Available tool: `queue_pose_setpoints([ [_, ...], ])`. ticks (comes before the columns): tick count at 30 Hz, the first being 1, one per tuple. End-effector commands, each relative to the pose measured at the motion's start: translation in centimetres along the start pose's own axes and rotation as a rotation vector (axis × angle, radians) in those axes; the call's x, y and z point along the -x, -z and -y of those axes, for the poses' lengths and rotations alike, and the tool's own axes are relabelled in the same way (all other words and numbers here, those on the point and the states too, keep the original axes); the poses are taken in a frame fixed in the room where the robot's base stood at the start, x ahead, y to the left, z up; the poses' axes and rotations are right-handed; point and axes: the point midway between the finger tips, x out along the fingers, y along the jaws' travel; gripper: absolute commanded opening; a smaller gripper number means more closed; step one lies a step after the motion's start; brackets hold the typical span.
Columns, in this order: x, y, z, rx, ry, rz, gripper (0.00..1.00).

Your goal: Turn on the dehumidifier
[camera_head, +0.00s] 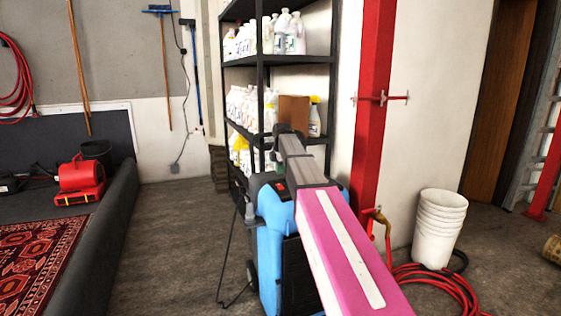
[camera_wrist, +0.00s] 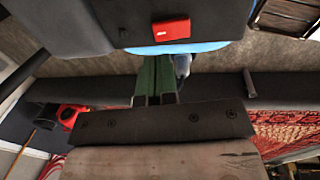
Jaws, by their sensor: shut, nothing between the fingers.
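The dehumidifier (camera_head: 272,245) is a blue upright unit with a dark grey top, standing on the floor in the centre of the head view. A red switch (camera_head: 280,187) shows on its top. In the wrist view the red switch (camera_wrist: 170,30) sits on a dark panel near the top edge. My gripper (camera_wrist: 154,60) is shut and empty, its green fingers pointing toward the dehumidifier's blue edge, apart from the switch in the picture. Whether the fingers touch the body I cannot tell. In the head view my pink arm covers the unit's right side, and the fingertips are not clear.
A black shelf (camera_head: 297,60) with white bottles stands behind. A red post (camera_head: 370,120), white buckets (camera_head: 439,228) and a red hose (camera_head: 440,285) are at right. A red blower (camera_head: 80,178) and patterned rug (camera_head: 35,260) are at left. Floor left of the dehumidifier is mostly clear.

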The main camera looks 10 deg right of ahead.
Motion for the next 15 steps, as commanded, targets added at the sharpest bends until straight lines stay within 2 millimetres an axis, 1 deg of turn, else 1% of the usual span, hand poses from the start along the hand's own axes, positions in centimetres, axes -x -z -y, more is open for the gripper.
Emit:
queue_pose_setpoints([
  [1, -1.0, 0.0, 0.0, 0.0, 0.001, 0.0, 0.0],
  [6, -3.6, 0.0, 0.0, 0.0, 0.001, 0.0, 0.0],
  [10, -4.9, 0.0, 0.0, 0.0, 0.0, 0.0, 0.0],
  [15, -5.6, 0.0, 0.0, 0.0, 0.0, 0.0, 0.0],
])
